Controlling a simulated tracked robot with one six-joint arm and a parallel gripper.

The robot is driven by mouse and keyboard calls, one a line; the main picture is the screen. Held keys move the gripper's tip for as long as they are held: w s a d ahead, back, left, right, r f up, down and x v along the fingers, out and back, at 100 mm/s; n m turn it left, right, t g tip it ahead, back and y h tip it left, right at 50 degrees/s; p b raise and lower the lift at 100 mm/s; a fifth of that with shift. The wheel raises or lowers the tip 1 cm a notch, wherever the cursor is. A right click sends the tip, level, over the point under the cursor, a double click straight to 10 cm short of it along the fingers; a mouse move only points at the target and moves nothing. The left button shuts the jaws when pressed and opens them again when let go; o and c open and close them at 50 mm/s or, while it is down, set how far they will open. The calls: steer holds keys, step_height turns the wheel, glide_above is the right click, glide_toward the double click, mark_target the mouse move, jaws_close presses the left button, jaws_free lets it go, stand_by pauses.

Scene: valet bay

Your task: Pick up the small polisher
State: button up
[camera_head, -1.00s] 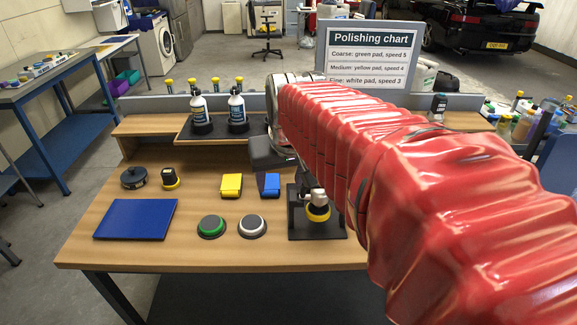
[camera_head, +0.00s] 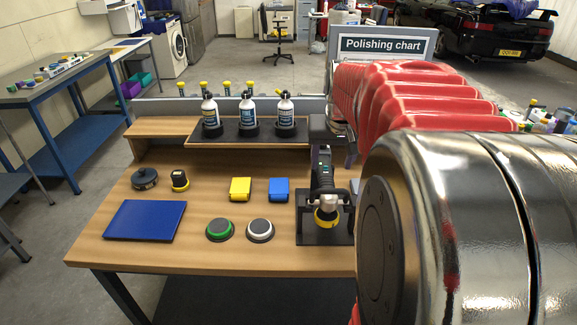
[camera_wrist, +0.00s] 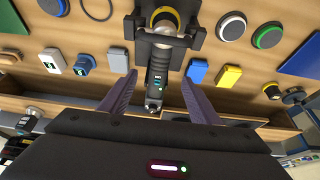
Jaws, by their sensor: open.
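A small polisher (camera_head: 322,172) with a dark body, a silver head and a yellow pad rests on a black stand (camera_head: 312,236) at the right of the workbench. In the wrist view the polisher (camera_wrist: 157,72) runs down the middle, its head on the stand (camera_wrist: 195,30) at the top. My gripper (camera_wrist: 159,80) is open, with one purple-grey finger on each side of the polisher's body. There are visible gaps between the fingers and the body. The body's near end is close to my gripper's palm. In the head view my arm hides the area to the right.
Yellow (camera_head: 240,188) and blue (camera_head: 278,189) blocks, green-rimmed (camera_head: 220,230) and white (camera_head: 260,230) pads, and a blue mat (camera_head: 144,221) lie left of the stand. Bottles (camera_head: 247,115) stand on the rear shelf. The polishing chart (camera_head: 385,45) is behind my arm.

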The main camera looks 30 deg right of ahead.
mark_target(327, 180)
steer(key=x, duration=0.7)
steer(key=shift+w+f, duration=0.2)
steer(key=shift+f, duration=0.15)
steer(key=shift+x, duration=2.65)
steer(key=shift+r, duration=0.1)
jaws_close()
